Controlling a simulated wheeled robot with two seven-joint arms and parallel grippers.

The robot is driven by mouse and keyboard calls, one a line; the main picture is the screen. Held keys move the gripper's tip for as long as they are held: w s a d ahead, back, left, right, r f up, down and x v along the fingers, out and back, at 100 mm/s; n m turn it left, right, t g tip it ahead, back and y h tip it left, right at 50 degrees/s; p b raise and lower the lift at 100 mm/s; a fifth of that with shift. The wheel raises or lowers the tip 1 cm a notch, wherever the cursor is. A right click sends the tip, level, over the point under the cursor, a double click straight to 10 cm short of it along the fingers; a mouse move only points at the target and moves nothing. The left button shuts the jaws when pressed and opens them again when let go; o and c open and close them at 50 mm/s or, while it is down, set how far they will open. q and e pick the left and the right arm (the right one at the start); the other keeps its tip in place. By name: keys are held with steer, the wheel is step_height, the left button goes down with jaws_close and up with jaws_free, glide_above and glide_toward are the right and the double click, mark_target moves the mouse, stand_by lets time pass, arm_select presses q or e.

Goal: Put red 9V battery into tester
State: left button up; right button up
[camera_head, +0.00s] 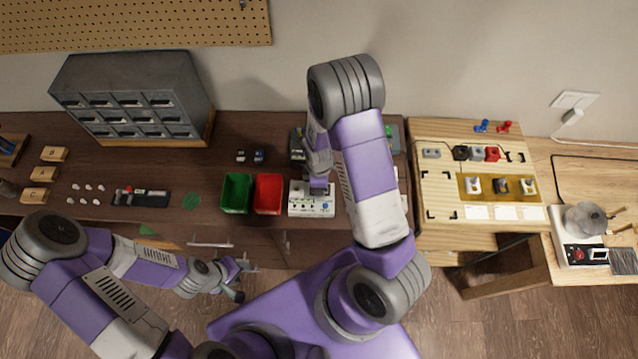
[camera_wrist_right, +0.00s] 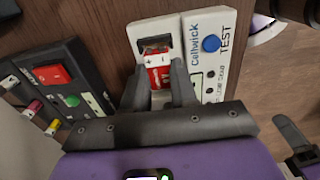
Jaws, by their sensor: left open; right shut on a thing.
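The red 9V battery (camera_wrist_right: 158,68) shows in the right wrist view between the fingers of my right gripper (camera_wrist_right: 158,84), which is shut on it. The battery's terminal end points at the dark slot of the white tester (camera_wrist_right: 212,75), over or at its upper part; I cannot tell how deep it sits. The tester has a blue button and the word TEST. In the head view the tester (camera_head: 306,200) lies below my right arm, which hides the battery. My left gripper (camera_head: 238,284) is open and empty in front of the bench, away from the tester.
A green bin (camera_head: 236,193) and a red bin (camera_head: 268,193) stand just left of the tester. A black device (camera_wrist_right: 85,85) with red and green buttons lies beside it. A grey drawer cabinet (camera_head: 130,95) stands at back left. A light wooden board (camera_head: 440,185) is to the right.

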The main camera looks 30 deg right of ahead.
steer(key=shift+r, duration=0.3)
steer(key=shift+f+b, duration=0.3)
stand_by(1.1)
steer(key=shift+r, duration=0.3)
stand_by(1.0)
steer(key=o, duration=1.4)
